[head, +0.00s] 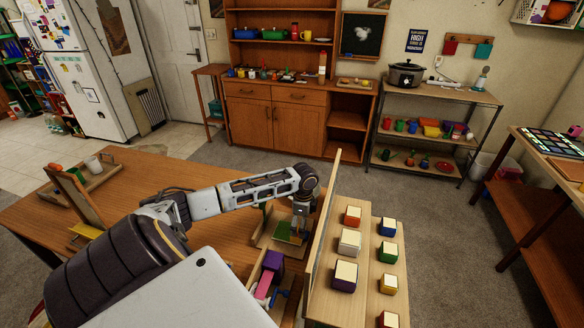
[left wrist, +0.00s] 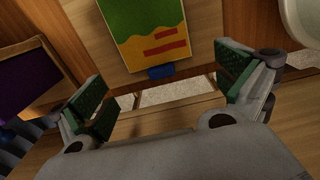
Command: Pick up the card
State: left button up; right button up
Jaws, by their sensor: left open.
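A flat card (left wrist: 145,30) with green, yellow and red areas shows at the top of the left wrist view, against a wooden surface. A small blue piece (left wrist: 160,72) is at its lower edge. In the head view a green patch (head: 284,229), probably the card, shows in a wooden crate (head: 262,238) on the table. My left gripper (head: 298,226) points down over this crate. In the left wrist view its green-padded fingers (left wrist: 166,90) are wide apart, with nothing held between them. The card lies beyond the fingertips. My right gripper is not in view.
A tall wooden panel (head: 321,225) stands close to the right of my left gripper. Beyond it, several coloured blocks (head: 348,242) sit on a wooden surface. Another crate with a purple block (head: 272,263) is nearer. The table's left part (head: 150,175) has free room.

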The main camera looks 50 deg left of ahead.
pick_arm(q)
jog(key=shift+s+d+f, duration=0.15)
jog(key=shift+f, duration=2.35)
jog(key=c, duration=1.8)
